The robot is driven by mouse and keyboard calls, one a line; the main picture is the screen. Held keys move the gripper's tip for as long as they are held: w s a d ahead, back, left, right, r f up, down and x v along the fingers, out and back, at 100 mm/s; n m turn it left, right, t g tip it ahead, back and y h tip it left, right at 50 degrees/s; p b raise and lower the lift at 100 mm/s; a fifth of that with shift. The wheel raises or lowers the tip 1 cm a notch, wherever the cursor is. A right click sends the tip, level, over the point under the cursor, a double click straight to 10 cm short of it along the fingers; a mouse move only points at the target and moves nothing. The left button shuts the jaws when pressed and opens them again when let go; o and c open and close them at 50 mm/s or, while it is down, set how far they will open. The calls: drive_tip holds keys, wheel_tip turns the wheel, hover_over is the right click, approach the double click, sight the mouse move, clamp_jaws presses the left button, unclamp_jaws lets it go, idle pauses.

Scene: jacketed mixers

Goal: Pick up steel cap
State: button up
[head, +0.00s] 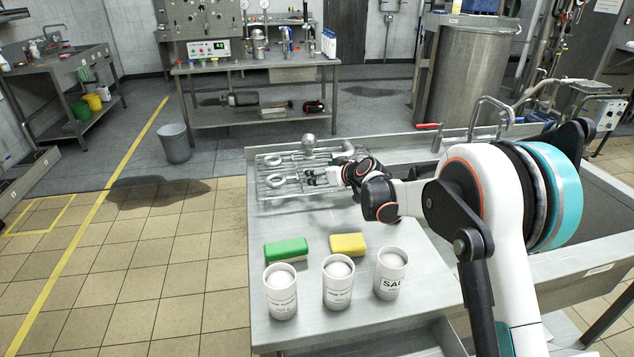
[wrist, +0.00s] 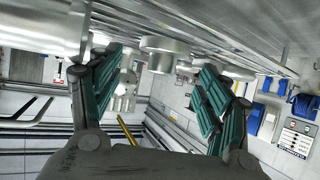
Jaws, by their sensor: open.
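A short round steel piece that looks like the steel cap (wrist: 164,46) shows in the wrist view, ahead of and between my two fingers, toward the top of the picture. It appears apart from both fingers. My gripper (wrist: 160,86) is open and empty, with its green-padded fingers spread. In the head view my gripper (head: 310,177) is low over the wire rack (head: 262,194), pointing left. I cannot tell for sure which piece on the rack in the head view is the cap.
Steel rings (head: 275,181) lie on the rack's left side, and a ball-topped piece (head: 308,141) stands at its back. A green sponge (head: 286,248), a yellow sponge (head: 347,244) and white tubs (head: 337,284) stand nearer on the steel table. A sink is to the right.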

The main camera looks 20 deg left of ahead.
drive_tip(key=shift+x, duration=0.75)
drive_tip(key=shift+c, duration=0.6)
drive_tip(key=c, duration=1.1)
drive_tip(key=shift+r, duration=0.15)
